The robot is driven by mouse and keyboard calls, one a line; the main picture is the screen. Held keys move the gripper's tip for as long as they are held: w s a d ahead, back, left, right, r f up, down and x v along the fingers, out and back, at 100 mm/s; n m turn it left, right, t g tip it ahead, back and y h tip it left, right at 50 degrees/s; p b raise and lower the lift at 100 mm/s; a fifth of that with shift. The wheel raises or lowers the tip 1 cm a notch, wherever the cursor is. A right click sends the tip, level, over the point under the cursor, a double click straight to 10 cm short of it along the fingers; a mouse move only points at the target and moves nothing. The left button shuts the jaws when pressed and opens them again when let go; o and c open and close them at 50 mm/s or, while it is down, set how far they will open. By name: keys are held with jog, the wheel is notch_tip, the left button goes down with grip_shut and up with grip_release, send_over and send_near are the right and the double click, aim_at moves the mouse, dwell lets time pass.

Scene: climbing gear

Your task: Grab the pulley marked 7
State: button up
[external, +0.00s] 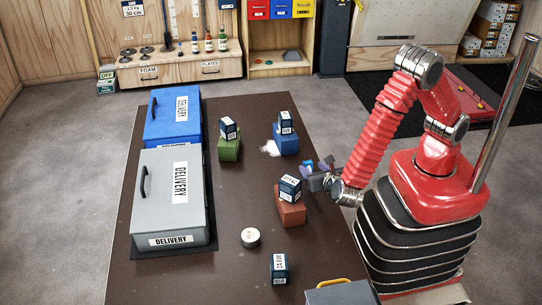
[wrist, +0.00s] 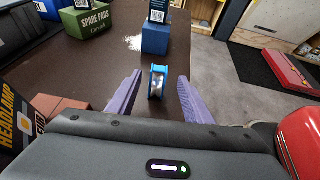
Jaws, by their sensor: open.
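A small pulley (wrist: 157,84) with blue rims and a silver middle stands upright on the brown table in the wrist view. It sits between the tips of the two purple fingers of my gripper (wrist: 159,79), with a gap on each side. No number can be read on it. In the external view my gripper (external: 313,169) is low over the right edge of the table, just behind the red-brown block (external: 291,212). There the pulley cannot be told clearly from the fingers. The gripper is open and holds nothing.
The red-brown block carries a headlamp box (wrist: 18,112), close left of my gripper. A blue block (wrist: 155,40) with a dark box stands beyond the pulley, beside white powder (wrist: 133,43). A green block (external: 228,149) and grey delivery case (external: 150,205) are further left.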

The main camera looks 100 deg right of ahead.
aim_at(310, 166)
jog(key=shift+x, duration=1.8)
jog(key=shift+x, duration=2.6)
jog(key=shift+w+a, duration=0.1)
jog(key=shift+w, duration=0.05)
jog(key=shift+c, duration=0.5)
jog(key=c, duration=1.1)
